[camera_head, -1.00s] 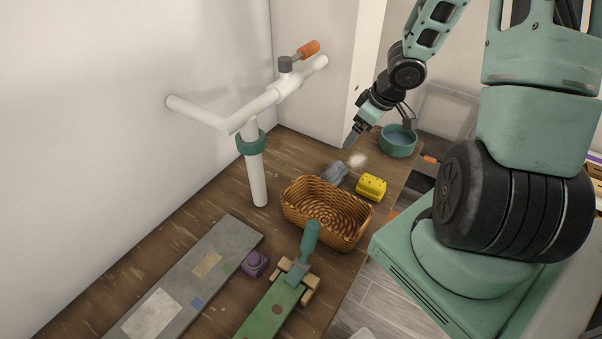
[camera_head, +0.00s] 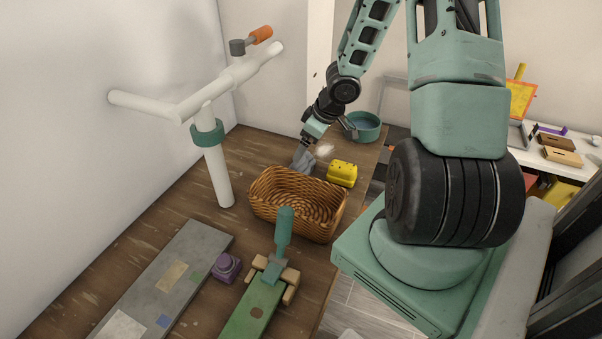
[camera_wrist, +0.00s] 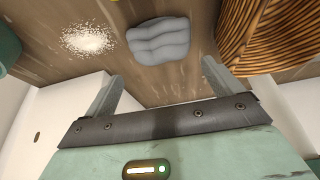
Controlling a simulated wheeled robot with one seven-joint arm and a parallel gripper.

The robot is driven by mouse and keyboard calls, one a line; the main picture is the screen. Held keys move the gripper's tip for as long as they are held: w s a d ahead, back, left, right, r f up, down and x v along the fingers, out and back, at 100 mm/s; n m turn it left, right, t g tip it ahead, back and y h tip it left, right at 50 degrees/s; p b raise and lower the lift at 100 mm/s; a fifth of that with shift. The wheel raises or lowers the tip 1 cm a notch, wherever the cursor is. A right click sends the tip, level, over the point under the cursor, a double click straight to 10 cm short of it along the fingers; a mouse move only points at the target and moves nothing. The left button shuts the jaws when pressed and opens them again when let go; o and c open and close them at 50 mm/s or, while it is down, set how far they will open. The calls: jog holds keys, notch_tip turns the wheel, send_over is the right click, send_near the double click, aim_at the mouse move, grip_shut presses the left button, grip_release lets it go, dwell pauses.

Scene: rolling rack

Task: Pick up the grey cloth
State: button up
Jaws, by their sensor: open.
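The grey cloth (camera_wrist: 159,41) is a small folded, puffy piece lying on the wooden table in the wrist view. In the head view the cloth (camera_head: 303,160) is behind the wicker basket and partly hidden by my gripper (camera_head: 301,150). In the wrist view my gripper (camera_wrist: 160,82) is open, its two fingers apart and nothing between them. The cloth lies beyond the fingertips. It looks apart from them, though in the head view they overlap.
The wicker basket (camera_head: 262,201) stands close beside the cloth. A yellow sponge-like block (camera_head: 342,174), a pile of white grains (camera_wrist: 89,39) and a teal bowl (camera_head: 363,127) are nearby. A white pipe (camera_head: 217,170) rises at the left.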

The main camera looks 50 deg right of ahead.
aim_at(301, 163)
jog(key=shift+s+b+x, duration=0.15)
jog(key=shift+b+x, duration=1.05)
jog(key=shift+x, duration=0.25)
jog(key=shift+s+b+x, duration=0.15)
jog(key=shift+b+x, duration=1)
jog(key=shift+x, duration=0.25)
jog(key=shift+w+a+f, duration=0.1)
jog(key=shift+w+f, duration=0.15)
jog(key=shift+f, duration=0.15)
jog(key=c, duration=1.1)
